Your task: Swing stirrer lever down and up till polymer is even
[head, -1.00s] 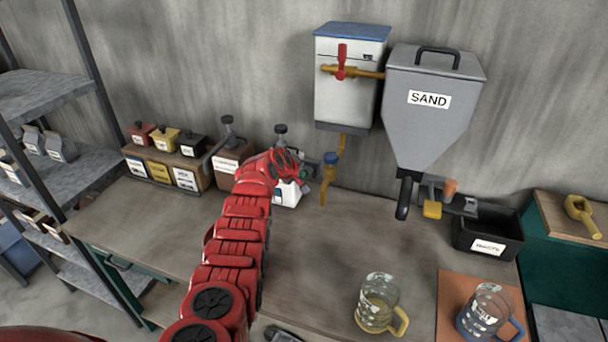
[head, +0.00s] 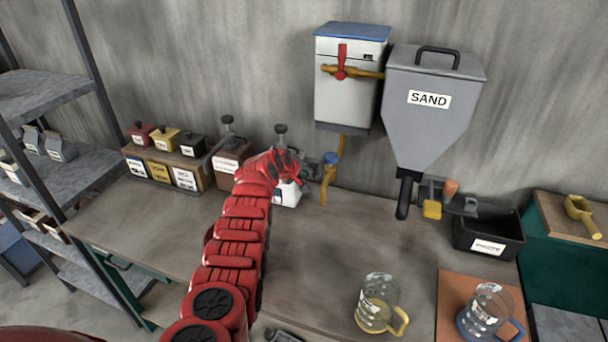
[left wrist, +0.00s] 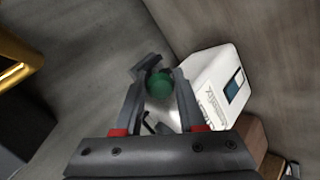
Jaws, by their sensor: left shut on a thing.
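The white polymer unit (head: 287,194) stands at the back of the bench, partly hidden behind my left arm in the head view. In the left wrist view it is a white box (left wrist: 220,84) with a dark blue panel, right of the fingers. My left gripper (head: 312,168) is beside its upper part. In the left wrist view the gripper (left wrist: 158,88) is shut on the lever's round green knob (left wrist: 159,85), which sits between the fingers. The lever arm is mostly hidden, and the polymer inside is not visible. My right gripper is not in view.
A yellow pipe with a blue-topped valve (head: 330,158) is close right of my gripper. The grey sand hopper (head: 432,110) and white tank (head: 350,85) hang on the wall. Two jugs (head: 378,305) (head: 487,312) stand front right. The bench middle is clear.

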